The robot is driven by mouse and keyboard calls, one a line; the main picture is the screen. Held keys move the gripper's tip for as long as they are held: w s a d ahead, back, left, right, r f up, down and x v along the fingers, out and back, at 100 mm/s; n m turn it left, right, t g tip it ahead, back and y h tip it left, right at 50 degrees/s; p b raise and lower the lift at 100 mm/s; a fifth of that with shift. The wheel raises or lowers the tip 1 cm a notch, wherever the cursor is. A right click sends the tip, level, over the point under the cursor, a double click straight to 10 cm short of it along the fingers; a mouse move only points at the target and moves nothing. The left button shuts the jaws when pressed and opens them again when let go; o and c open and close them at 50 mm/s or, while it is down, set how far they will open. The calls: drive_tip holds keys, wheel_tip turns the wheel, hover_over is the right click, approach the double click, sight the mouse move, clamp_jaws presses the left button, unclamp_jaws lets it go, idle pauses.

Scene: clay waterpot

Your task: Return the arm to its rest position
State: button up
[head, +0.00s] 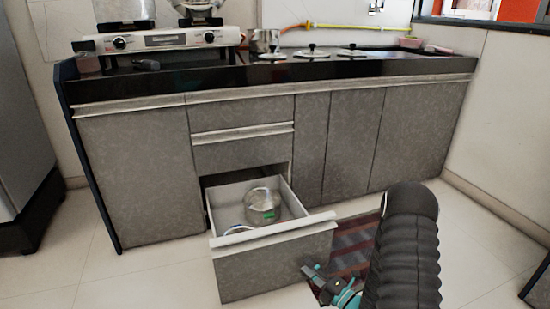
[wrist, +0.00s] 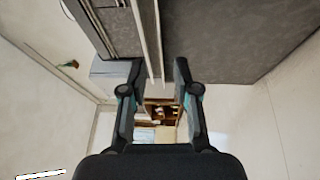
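My arm (head: 405,250) reaches in from the lower right of the head view. My gripper (head: 328,285), dark with teal parts, is low beside the right end of the open drawer's front (head: 275,263). In the wrist view the two fingers of my gripper (wrist: 158,72) stand apart with nothing held between them. Pale strips and grey panels show beyond the fingertips; whether they are near the fingers I cannot tell. Part of the gripper is hidden behind the arm in the head view.
The bottom drawer is pulled out and holds a metal pot (head: 263,206) with a green label. A stove (head: 160,40) and several lids are on the black counter (head: 190,82). A striped mat (head: 352,245) lies right of the drawer. Tile floor at left (head: 140,275) is clear.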

drive_tip(key=s+d+f+m+g+h, duration=0.25)
drive_tip(key=f+m+h, duration=0.2)
drive_tip(key=f, duration=0.25)
drive_tip(key=s+d+f+m+g+h, duration=0.1)
drive_tip(key=d+f+m+g+h, duration=0.3)
drive_tip(key=f, duration=0.3)
drive_tip(key=s+d+r+m+g+h+p, duration=0.2)
drive_tip(key=s+d+r+m+g+h, duration=0.25)
drive_tip(key=d+r+m, duration=0.35)
drive_tip(key=s+a+r+m+p, duration=0.3)
drive_tip(key=s+r, duration=0.4)
drive_tip(key=r, duration=0.8)
drive_tip(key=s+a+r+m+t+p, duration=0.1)
drive_tip(key=s+a+r, duration=0.4)
drive_tip(key=r, duration=1)
drive_tip(key=s+a+r+m+y+p, duration=0.1)
drive_tip(key=s+a+r+m+p, duration=0.3)
drive_tip(key=s+r, duration=0.4)
wheel_tip(320, 180, up, 7)
drive_tip(key=shift+s+a+r+m+t+p, duration=0.1)
drive_tip(key=shift+s+a+m+t+p, duration=0.3)
drive_tip(key=shift+a+m, duration=0.2)
